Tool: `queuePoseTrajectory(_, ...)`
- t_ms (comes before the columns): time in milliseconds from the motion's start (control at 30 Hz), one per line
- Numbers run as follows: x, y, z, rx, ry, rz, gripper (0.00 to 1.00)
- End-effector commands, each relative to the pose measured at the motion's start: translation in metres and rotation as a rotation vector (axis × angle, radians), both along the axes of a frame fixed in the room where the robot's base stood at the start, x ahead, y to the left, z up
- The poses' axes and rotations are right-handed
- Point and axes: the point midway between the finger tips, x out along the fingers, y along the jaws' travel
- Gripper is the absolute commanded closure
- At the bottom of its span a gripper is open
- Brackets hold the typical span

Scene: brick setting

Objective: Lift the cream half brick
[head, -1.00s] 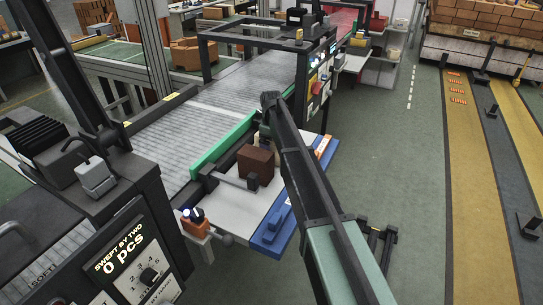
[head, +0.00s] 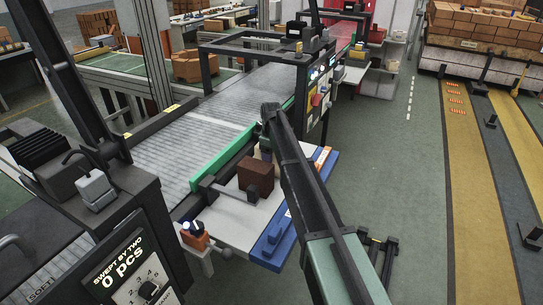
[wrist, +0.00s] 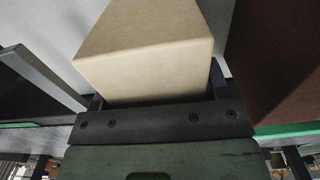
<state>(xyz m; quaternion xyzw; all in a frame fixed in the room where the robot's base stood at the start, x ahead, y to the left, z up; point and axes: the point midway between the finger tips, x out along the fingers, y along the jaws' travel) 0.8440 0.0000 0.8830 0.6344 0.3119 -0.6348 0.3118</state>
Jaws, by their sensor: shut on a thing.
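The cream half brick (wrist: 145,45) fills the upper middle of the wrist view, its near end at my gripper (wrist: 155,100). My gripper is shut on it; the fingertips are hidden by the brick. Whether the brick touches the pale surface under it cannot be told. In the head view my dark arm hides most of the gripper and of the brick. A dark brown brick (head: 256,178) sits on the pale-topped side table, just in front of my arm. It also shows close on the right in the wrist view (wrist: 278,60).
The roller conveyor (head: 205,135) with a green edge strip (head: 223,153) runs beside the side table (head: 225,220). An orange box with a knob (head: 195,235) and a blue block (head: 272,238) lie along the near edges. Open floor lies to the right.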

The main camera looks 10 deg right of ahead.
Motion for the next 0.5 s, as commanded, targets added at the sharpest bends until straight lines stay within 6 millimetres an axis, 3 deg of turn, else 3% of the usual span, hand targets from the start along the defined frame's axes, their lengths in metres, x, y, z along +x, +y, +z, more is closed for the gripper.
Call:
queuePoseTrajectory(267,0.0,0.0,0.036,0.0,0.0,0.0,0.77)
queuePoseTrajectory(367,0.0,0.0,0.063,0.0,0.0,0.0,0.77)
queuePoseTrajectory(500,0.0,0.0,0.112,0.0,0.0,0.0,0.77)
